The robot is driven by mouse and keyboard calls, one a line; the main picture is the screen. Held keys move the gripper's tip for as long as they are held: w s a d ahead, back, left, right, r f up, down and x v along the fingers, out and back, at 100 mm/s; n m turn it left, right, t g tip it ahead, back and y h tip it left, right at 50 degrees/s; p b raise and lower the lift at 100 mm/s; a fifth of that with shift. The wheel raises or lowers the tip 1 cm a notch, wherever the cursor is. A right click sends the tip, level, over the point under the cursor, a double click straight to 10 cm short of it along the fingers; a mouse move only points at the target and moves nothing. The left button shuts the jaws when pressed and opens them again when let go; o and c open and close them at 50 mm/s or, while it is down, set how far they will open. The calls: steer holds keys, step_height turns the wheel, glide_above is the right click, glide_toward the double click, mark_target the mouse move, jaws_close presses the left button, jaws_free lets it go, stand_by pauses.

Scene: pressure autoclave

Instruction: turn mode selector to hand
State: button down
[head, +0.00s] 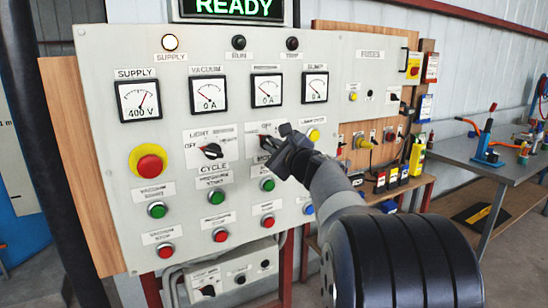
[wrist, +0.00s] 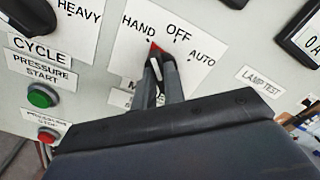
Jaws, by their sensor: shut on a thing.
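The mode selector (wrist: 156,48) is a dark knob with a red pointer tip on a white plate (wrist: 125,62) marked HAND, OFF and AUTO. In the wrist view its pointer leans up and left, between OFF and HAND and nearer HAND. My gripper (wrist: 162,70) is shut on the knob, with its fingers covering most of it. In the head view my gripper (head: 279,143) reaches the panel from the right and hides part of the selector plate (head: 253,129). The MODE label below is partly hidden by the fingers.
The light/heavy cycle selector (head: 212,151) sits just left, and the yellow lamp test button (head: 313,135) just right. Green start buttons (head: 268,185) and red stop buttons (head: 267,222) lie below. A red emergency stop (head: 150,165) is at far left. Meters line the panel above.

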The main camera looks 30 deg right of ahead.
steer(key=shift+f+n+b, duration=0.1)
steer(key=shift+n+b, duration=0.5)
steer(key=shift+n, duration=0.2)
steer(key=c, duration=1.5)
jaws_free()
steer(key=s+b, duration=0.1)
steer(key=s, duration=0.9)
steer(key=shift+s+d+b, duration=0.2)
steer(key=shift+s+b, duration=0.15)
steer(key=shift+s, duration=0.05)
steer(key=shift+w, duration=0.1)
